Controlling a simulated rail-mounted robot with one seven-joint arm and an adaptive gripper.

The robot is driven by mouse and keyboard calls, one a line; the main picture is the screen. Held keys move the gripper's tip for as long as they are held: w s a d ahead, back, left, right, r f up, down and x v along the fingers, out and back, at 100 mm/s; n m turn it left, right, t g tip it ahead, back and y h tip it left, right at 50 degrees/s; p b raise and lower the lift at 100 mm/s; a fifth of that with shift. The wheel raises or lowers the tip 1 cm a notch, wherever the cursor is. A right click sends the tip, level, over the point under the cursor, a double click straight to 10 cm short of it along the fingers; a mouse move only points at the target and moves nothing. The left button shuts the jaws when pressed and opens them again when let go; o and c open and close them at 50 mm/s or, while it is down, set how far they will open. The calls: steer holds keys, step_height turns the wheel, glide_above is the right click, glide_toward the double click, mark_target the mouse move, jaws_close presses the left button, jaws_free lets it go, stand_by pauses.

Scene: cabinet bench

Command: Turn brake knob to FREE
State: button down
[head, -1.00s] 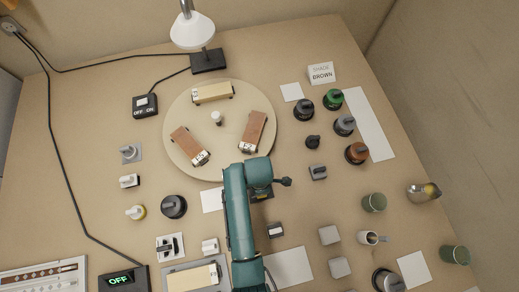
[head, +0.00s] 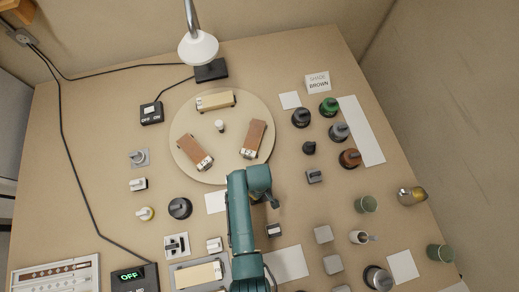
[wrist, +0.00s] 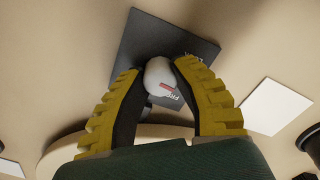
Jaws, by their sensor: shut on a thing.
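The brake knob (wrist: 159,78) is a pale, rounded knob with a red mark, on a dark square plate (wrist: 142,45) in the wrist view. The plate bears partly hidden lettering; one word near the red mark begins "FR", and another is at its right edge. My gripper (wrist: 158,70) is shut on the knob, a yellow-backed finger on each side. The red mark lies close to the "FR" lettering. In the head view my teal arm hides the knob and most of the gripper, just below the round turntable (head: 225,165).
The turntable carries several model wagons and a small white peg (head: 220,125). Several dark knobs and pots stand to the right, one of them a green-topped pot (head: 328,107). A lamp (head: 198,48) stands behind. A white card (wrist: 275,106) lies beside the plate.

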steer(key=m+p, duration=0.1)
steer(key=m, duration=0.2)
steer(key=shift+s+m, duration=0.1)
steer(key=shift+m, duration=0.3)
steer(key=shift+m+p, duration=0.35)
steer(key=shift+m, duration=1.55)
steer(key=shift+f, duration=0.1)
steer(key=c, duration=0.7)
jaws_free()
steer(key=shift+c, duration=0.2)
step_height(320, 180, up, 12)
